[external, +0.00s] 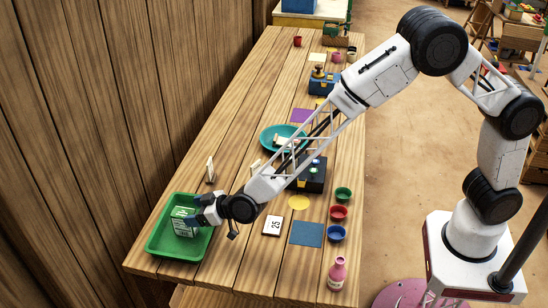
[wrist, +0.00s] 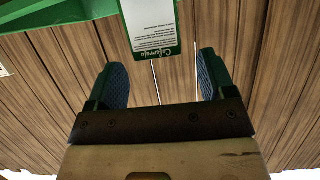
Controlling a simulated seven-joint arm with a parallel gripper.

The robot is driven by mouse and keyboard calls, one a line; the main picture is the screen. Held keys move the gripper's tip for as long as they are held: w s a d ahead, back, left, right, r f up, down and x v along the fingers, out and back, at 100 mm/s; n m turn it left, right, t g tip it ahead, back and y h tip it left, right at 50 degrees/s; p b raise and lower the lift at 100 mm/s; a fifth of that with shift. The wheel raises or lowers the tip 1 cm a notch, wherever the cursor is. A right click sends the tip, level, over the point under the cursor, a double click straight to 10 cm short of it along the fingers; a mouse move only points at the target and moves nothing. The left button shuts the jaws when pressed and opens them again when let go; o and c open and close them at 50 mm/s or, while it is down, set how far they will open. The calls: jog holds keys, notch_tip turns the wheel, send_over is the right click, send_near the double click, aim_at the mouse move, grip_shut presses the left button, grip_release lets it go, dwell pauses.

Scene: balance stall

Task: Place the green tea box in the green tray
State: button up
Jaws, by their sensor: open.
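The tea box (external: 184,222), white with green bands, appears within the outline of the green tray (external: 163,251) at the near left end of the table in the external view. Its lower contact is not clear. My gripper (external: 199,213) is beside the box, at the tray's right side. In the wrist view, the box (wrist: 150,28) shows its printed white face and green band beyond the open fingers of my gripper (wrist: 163,82). The gap between the fingers is empty. The tray's green rim (wrist: 60,14) crosses the upper left of the wrist view.
A white card marked 25 (external: 272,225), a blue mat (external: 307,234) and several small bowls, one red (external: 338,213), lie to the right. A pink bottle (external: 337,273) stands at the near right. A dark scale (external: 310,177) and teal plate (external: 277,137) are farther back.

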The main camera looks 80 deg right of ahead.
jog(key=v, duration=0.7)
jog(key=shift+r, duration=0.15)
dwell(0.8)
jog(key=s+d+r+g+y, duration=0.1)
jog(key=s+d+r+g, duration=0.1)
jog(key=s+d+r, duration=0.55)
jog(key=s+d+r+g+y, duration=0.1)
jog(key=s+d+r+g, duration=0.25)
jog(key=s+r, duration=0.7)
jog(key=s+d+g, duration=0.1)
jog(key=s+d, duration=0.3)
jog(key=s, duration=0.8)
jog(key=s+d+r+g+h, duration=0.1)
jog(key=s+d, duration=0.3)
jog(key=s, duration=0.8)
jog(key=s+d+r+g+h, duration=0.1)
jog(key=s+d+g, duration=0.2)
jog(key=s, duration=1)
jog(key=shift+d, duration=0.55)
